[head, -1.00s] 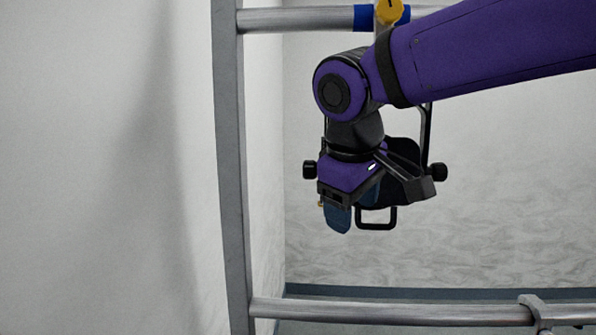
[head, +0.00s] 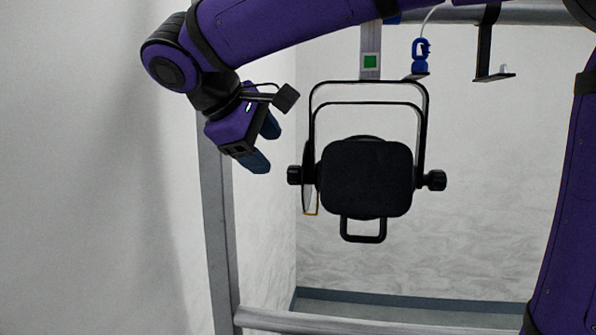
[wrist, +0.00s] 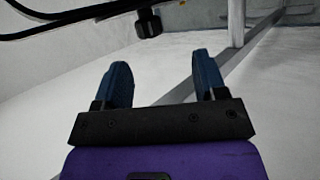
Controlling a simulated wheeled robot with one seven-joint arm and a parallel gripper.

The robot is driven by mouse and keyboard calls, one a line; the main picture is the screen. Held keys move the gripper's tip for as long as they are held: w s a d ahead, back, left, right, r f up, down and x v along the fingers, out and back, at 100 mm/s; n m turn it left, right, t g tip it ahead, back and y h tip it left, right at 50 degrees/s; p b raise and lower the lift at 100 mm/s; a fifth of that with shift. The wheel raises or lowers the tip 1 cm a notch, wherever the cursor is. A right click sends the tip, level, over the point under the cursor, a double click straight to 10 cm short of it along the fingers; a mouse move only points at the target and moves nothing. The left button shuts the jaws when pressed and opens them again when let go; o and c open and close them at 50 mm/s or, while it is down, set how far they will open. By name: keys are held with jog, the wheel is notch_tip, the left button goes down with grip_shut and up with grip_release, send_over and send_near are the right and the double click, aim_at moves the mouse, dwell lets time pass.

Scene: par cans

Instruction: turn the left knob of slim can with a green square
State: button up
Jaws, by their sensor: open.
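The black slim can (head: 366,178) hangs in its yoke below a grey strip bearing a green square (head: 370,62). Its left knob (head: 294,175) is a small black cylinder on the yoke's left side; the right knob (head: 435,180) shows opposite. My gripper (head: 264,146) is open and empty, up and left of the left knob, apart from it, blue fingers slanting down and right. In the wrist view the open fingers (wrist: 160,64) have nothing between them, and a black knob (wrist: 148,23) shows beyond them near the top edge.
A grey upright post (head: 218,220) stands behind and below my gripper, near the white wall on the left. A lower rail (head: 350,326) crosses the bottom. A blue clip (head: 421,50) and a black bracket (head: 487,45) hang right of the green square.

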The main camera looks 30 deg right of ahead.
aim_at(288, 173)
jog(key=shift+h, duration=0.4)
jog(key=x, duration=0.3)
jog(key=w+x, duration=0.1)
jog(key=x, duration=0.2)
jog(key=w+x, duration=0.1)
jog(key=x, duration=0.2)
jog(key=shift+w+f, duration=0.1)
jog(key=shift+w, duration=0.05)
jog(key=c, duration=0.9)
